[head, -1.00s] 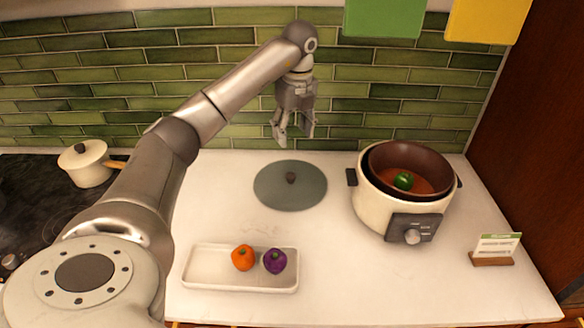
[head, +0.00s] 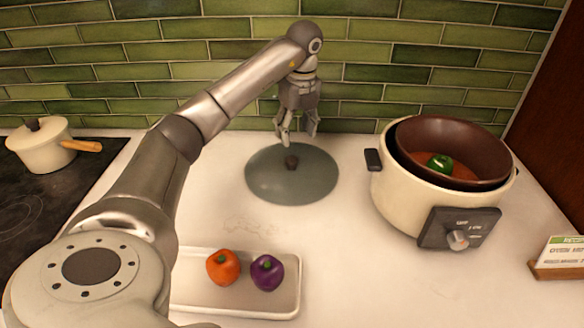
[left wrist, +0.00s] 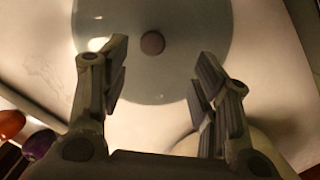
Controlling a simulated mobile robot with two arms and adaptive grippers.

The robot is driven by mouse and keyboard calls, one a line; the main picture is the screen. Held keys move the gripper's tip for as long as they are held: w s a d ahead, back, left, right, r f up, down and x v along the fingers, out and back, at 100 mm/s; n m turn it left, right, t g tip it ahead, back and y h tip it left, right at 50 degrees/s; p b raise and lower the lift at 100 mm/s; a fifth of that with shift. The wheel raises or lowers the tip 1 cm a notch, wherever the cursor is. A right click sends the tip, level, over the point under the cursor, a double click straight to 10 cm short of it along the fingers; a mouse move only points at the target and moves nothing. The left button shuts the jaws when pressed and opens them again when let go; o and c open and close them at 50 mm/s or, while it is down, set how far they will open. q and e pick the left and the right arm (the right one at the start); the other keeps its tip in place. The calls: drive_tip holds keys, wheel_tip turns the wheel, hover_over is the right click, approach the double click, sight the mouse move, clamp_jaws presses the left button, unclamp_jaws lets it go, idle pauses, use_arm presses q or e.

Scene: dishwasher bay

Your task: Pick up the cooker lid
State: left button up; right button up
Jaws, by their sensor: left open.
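The cooker lid (head: 270,180) is a round grey-green disc with a dark knob (head: 291,162), lying flat on the white counter. In the left wrist view the lid (left wrist: 185,75) is at the top, with its knob (left wrist: 152,43) beyond and between the fingers. My left gripper (head: 297,138) points down, open and empty, just above the knob; it also shows in the left wrist view (left wrist: 160,85). The cooker (head: 400,193) stands to the right of the lid, with a brown inner pot holding a green pepper (head: 439,163). My right gripper is not in view.
A white tray (head: 200,297) with an orange pepper (head: 223,267) and a purple pepper (head: 267,272) sits in front of the lid. A cream saucepan (head: 42,150) is on the dark hob at left. A card stand (head: 558,258) is at right. A green tiled wall (head: 180,80) is behind.

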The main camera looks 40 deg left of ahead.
use_arm(q)
hover_over(292, 159)
drive_tip(key=f, duration=0.4)
drive_tip(key=shift+w+d+f+p, duration=0.1)
drive_tip(key=shift+w+f+p, duration=0.15)
drive_tip(key=shift+w+p, duration=0.05)
drive_tip(key=f, duration=0.1)
drive_tip(key=f+p, duration=0.1)
drive_tip(key=f, duration=0.2)
drive_tip(key=shift+s+f, duration=0.25)
drive_tip(key=shift+s, duration=0.15)
drive_tip(key=shift+f, duration=0.4)
drive_tip(key=shift+w, duration=0.1)
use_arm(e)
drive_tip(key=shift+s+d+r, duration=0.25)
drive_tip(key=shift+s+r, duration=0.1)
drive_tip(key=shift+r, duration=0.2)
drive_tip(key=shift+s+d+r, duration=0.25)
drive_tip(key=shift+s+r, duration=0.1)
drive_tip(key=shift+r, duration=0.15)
use_arm(q)
clamp_jaws()
